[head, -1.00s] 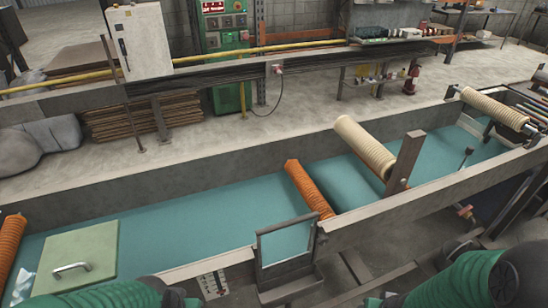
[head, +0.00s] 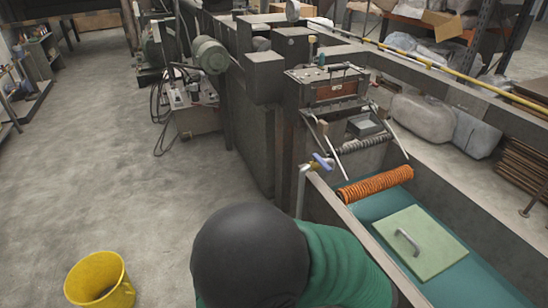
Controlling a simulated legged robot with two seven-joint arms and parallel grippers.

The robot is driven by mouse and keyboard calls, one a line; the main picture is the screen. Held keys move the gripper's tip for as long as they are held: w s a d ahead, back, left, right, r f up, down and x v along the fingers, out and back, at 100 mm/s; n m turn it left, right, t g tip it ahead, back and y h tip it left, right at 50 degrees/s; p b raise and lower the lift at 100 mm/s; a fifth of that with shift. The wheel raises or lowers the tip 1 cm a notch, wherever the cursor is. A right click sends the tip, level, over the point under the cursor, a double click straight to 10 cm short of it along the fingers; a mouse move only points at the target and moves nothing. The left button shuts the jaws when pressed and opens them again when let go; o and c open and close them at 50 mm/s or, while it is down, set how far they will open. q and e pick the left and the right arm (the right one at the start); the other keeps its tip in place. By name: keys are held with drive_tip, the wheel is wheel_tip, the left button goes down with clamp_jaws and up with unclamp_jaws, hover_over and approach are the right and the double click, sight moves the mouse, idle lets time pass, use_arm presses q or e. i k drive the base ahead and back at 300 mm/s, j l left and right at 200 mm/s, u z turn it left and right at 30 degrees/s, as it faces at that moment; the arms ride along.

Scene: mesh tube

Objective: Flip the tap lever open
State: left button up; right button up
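A small tap (head: 318,163) with a blue lever and brassy body stands on top of a thin grey upright pipe, at the near left corner of the long trough. The lever looks tilted, but at this size I cannot tell its exact setting. Neither gripper's fingers show.
A yellow bucket (head: 100,281) stands on the floor at lower left. An orange ribbed roller (head: 375,184) and a pale green lidded panel (head: 436,250) with a handle lie in the teal trough. Grey machinery (head: 264,80) rises behind the tap.

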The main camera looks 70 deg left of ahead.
sight(316, 158)
drive_tip(key=u, duration=1.8)
drive_tip(key=z, duration=0.4)
drive_tip(key=i+j+z, duration=0.15)
drive_tip(key=j+z, duration=0.25)
drive_tip(key=i+j+z, duration=0.1)
drive_tip(key=j+z, duration=0.8)
drive_tip(key=j, duration=1.2)
drive_tip(key=i, duration=0.05)
